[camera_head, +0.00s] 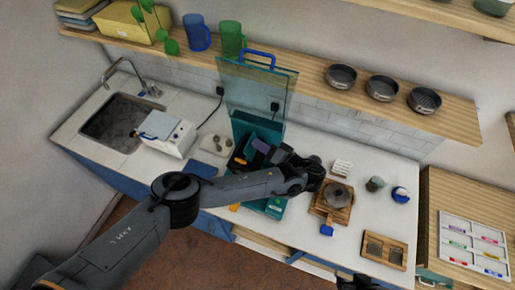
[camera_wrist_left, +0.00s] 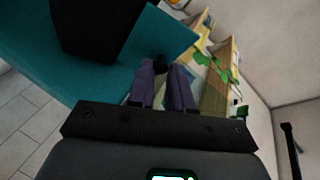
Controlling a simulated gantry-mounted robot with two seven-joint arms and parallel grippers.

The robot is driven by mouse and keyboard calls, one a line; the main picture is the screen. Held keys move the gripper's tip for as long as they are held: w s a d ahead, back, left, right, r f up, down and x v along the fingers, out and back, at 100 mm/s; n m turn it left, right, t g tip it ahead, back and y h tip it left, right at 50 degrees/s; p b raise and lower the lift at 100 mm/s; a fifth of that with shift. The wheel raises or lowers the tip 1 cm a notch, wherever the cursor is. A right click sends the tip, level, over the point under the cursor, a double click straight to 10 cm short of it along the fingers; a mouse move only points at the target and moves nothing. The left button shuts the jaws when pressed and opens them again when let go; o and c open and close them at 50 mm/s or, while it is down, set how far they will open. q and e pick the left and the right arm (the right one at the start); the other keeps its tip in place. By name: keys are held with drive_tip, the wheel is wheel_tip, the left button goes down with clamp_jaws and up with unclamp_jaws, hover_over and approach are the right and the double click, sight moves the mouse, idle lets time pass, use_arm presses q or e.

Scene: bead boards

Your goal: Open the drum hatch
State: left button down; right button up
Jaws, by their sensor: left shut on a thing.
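A teal machine (camera_head: 243,124) with a dark opening stands on the counter in the head view, left of centre. A clear teal panel with a blue handle (camera_head: 258,57) stands raised behind it. My left gripper (camera_head: 260,150) reaches in over the machine from the right, with purple fingers. In the left wrist view its fingers (camera_wrist_left: 166,82) are shut on a small black knob (camera_wrist_left: 160,64). Beside them is a teal surface (camera_wrist_left: 110,80) with a large black part. My forearm and hand hide much of the machine's front. I cannot tell how far the hatch stands open.
A white box (camera_head: 168,135) and a sink (camera_head: 112,122) are to the left. A pot on a wooden board (camera_head: 330,215), small jars and a wooden tray (camera_head: 384,250) stand to the right. A shelf with mugs (camera_head: 197,32) and bowls (camera_head: 382,87) runs above.

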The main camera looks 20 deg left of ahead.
use_arm(q)
drive_tip(key=d+f+m+t+y+b, duration=0.1)
drive_tip(key=y+b, duration=0.1)
drive_tip(key=d+f+m+t+y+b, duration=0.1)
drive_tip(key=t+y+b, duration=0.1)
drive_tip(key=d+f+m+t+y+b, duration=0.1)
drive_tip(key=y+b, duration=0.1)
drive_tip(key=b, duration=0.1)
drive_tip(key=shift+s+f+m+t+y, duration=0.2)
drive_tip(key=shift+f+m+t+y, duration=0.1)
drive_tip(key=shift+m+t, duration=0.1)
drive_tip(key=shift+r, duration=0.1)
idle(0.4)
drive_tip(key=c, duration=1.1)
unclamp_jaws()
drive_tip(key=shift+o, duration=0.2)
drive_tip(key=shift+d, duration=0.1)
